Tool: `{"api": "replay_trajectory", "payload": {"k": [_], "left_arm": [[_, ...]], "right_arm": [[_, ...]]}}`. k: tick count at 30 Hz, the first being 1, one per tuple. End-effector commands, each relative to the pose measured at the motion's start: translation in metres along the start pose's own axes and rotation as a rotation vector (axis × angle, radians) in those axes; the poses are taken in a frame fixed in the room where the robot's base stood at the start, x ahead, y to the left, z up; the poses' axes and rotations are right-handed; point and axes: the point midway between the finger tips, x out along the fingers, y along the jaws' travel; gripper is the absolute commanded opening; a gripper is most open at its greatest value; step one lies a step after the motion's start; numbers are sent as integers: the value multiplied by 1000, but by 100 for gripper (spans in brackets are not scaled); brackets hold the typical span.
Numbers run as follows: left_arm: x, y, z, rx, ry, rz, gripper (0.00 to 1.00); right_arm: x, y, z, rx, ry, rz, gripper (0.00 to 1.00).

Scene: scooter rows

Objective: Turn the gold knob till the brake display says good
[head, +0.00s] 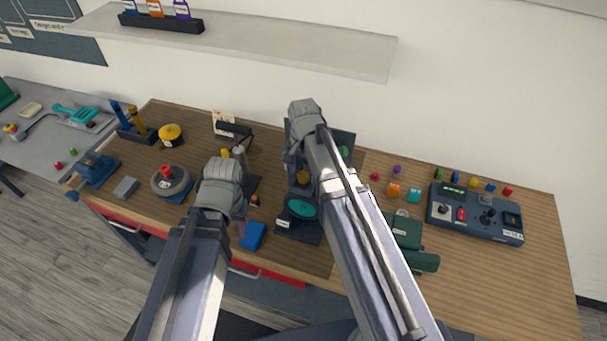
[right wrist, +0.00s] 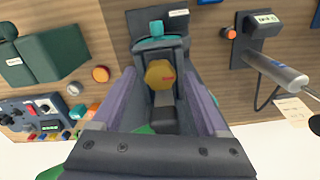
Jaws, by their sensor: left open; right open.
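The gold knob (right wrist: 160,75) is a faceted knob with a small red mark, on a dark stand with a teal disc (right wrist: 156,42). In the head view the knob (head: 303,177) is partly covered by my right arm. My right gripper (right wrist: 160,82) is open, its two fingers on either side of the knob; I cannot tell whether they touch it. A small dark display unit (right wrist: 264,20) shows green characters too small to read for certain.
A dark green block (head: 405,230) and a control panel (head: 475,213) with buttons stand to the right. A blue block (head: 252,236) lies near the front edge. The right end of the bench is clear.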

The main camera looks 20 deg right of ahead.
Motion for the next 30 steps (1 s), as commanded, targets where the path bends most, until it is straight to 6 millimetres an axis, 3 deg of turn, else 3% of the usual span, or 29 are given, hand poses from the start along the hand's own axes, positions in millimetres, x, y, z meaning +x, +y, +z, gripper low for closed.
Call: {"api": "replay_trajectory", "payload": {"k": [3,23,30], "left_arm": [[-1,0,0,0,0,0,50],[-1,0,0,0,0,0,50],[-1,0,0,0,0,0,50]], "right_arm": [[-1,0,0,0,0,0,76],[-1,0,0,0,0,0,2],[-1,0,0,7,0,0,0]]}}
